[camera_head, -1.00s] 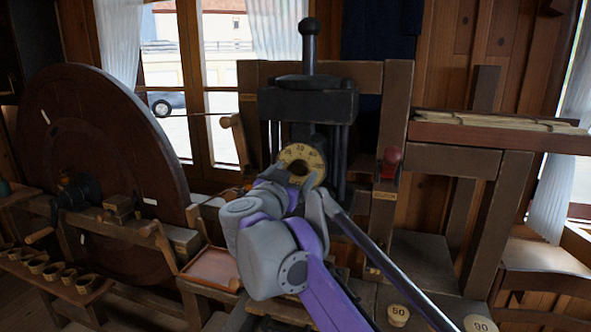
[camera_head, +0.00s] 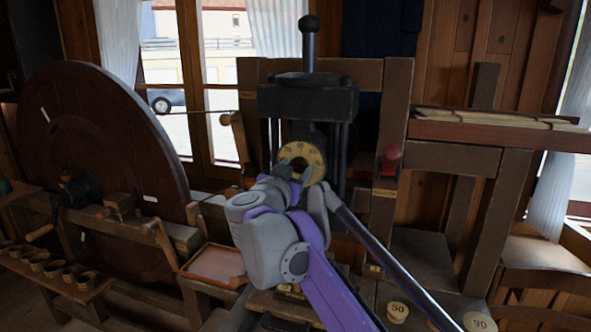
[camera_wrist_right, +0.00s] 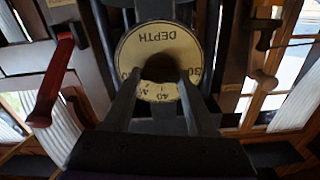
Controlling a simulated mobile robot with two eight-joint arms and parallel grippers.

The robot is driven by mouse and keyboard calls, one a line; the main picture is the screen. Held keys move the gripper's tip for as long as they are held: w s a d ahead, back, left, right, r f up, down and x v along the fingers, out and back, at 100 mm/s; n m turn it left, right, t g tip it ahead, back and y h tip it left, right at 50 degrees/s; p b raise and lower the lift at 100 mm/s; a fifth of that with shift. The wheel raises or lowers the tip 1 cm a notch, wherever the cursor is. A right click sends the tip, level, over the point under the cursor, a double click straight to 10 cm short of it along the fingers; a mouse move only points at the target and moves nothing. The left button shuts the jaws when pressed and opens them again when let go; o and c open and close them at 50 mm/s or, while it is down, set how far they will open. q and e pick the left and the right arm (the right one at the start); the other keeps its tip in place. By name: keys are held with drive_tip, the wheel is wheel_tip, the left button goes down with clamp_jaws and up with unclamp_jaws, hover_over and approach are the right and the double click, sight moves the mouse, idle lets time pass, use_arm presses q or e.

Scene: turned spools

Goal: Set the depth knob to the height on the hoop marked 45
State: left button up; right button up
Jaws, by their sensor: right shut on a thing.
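The depth hoop (camera_head: 301,150) is a cream ring with dark numbers on the front of the dark press, and it also shows in the wrist view, marked DEPTH, (camera_wrist_right: 158,40). The dark round depth knob (camera_wrist_right: 160,67) sits in the middle of the ring. My right gripper (camera_head: 300,174) is shut on the knob, one finger on each side, as the right wrist view (camera_wrist_right: 160,86) shows. Fingers and wrist hide part of the ring and most of the knob in the head view. I cannot tell which mark the knob stands at. My left gripper is not in view.
A red-handled lever (camera_head: 389,160) stands right of the press and also shows in the wrist view (camera_wrist_right: 48,85). A large dark wheel (camera_head: 105,160) stands at left. Round pieces marked 50 (camera_head: 397,312) and 90 (camera_head: 479,322) lie at the lower right.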

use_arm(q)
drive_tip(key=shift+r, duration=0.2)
use_arm(e)
drive_tip(key=shift+m, duration=0.3)
drive_tip(key=m+p, duration=0.2)
drive_tip(key=m, duration=0.2)
drive_tip(key=shift+d+r, duration=0.1)
drive_tip(key=m+p, duration=0.2)
drive_tip(key=m, duration=0.4)
drive_tip(key=shift+m, duration=0.3)
drive_tip(key=m+p, duration=0.1)
drive_tip(key=m, duration=0.5)
drive_tip(key=shift+f, duration=0.2)
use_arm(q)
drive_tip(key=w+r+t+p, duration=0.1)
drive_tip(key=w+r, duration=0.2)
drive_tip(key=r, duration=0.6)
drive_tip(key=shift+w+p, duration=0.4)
use_arm(e)
drive_tip(key=m, duration=0.6)
drive_tip(key=shift+f, duration=0.2)
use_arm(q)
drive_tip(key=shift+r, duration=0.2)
use_arm(e)
drive_tip(key=shift+m, duration=0.4)
drive_tip(key=o, duration=1.4)
drive_tip(key=shift+c, duration=0.2)
drive_tip(key=shift+s, duration=0.1)
